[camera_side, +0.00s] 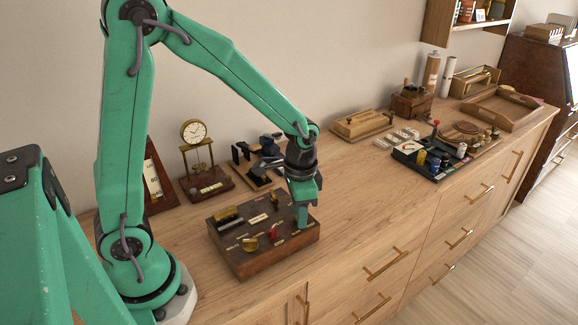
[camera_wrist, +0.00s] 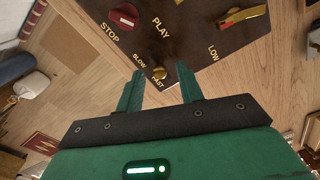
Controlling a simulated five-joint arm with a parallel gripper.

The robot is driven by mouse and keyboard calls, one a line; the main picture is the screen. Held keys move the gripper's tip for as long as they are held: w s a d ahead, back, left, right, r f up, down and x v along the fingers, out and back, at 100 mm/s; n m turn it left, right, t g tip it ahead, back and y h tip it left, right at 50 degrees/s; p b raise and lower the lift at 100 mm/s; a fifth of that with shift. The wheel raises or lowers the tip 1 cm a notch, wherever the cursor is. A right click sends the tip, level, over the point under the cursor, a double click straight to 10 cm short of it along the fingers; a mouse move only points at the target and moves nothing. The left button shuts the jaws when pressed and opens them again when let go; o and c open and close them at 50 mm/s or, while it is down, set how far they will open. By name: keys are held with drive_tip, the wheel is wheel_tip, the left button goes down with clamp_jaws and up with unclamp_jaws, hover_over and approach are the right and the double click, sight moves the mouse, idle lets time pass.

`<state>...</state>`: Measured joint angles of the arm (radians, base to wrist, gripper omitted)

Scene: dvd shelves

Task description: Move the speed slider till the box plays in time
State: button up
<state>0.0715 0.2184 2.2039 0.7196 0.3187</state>
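The music box (camera_side: 262,262) is a dark wooden case on the wooden top, below my gripper (camera_side: 302,222) in the side view. Its speed slider (camera_wrist: 159,73) is a small brass knob by the SLOW and FAST labels at the panel's edge. In the wrist view, my gripper (camera_wrist: 161,80) is open, with one finger on each side of the knob and gaps showing. I cannot tell how far the fingertips are above the panel. In the side view the gripper hides the slider.
A red knob (camera_wrist: 124,15) sits by STOP and PLAY, and a brass pointer (camera_wrist: 243,17) by LOW. A small clock (camera_side: 194,132) and a dark stand (camera_side: 257,165) stand behind the box. A wooden case (camera_side: 361,125) lies farther right. Bare wood lies right of the box.

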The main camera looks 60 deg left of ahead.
drive_tip(key=shift+r, duration=3.9)
drive_tip(key=s+a+r+n+t, duration=0.2)
drive_tip(key=s+r+n+t, duration=0.2)
drive_tip(key=s+r, duration=0.5)
drive_tip(key=shift+s+a+r+t, duration=0.2)
drive_tip(key=shift+s+t, duration=0.6)
drive_tip(key=shift+s, duration=0.85)
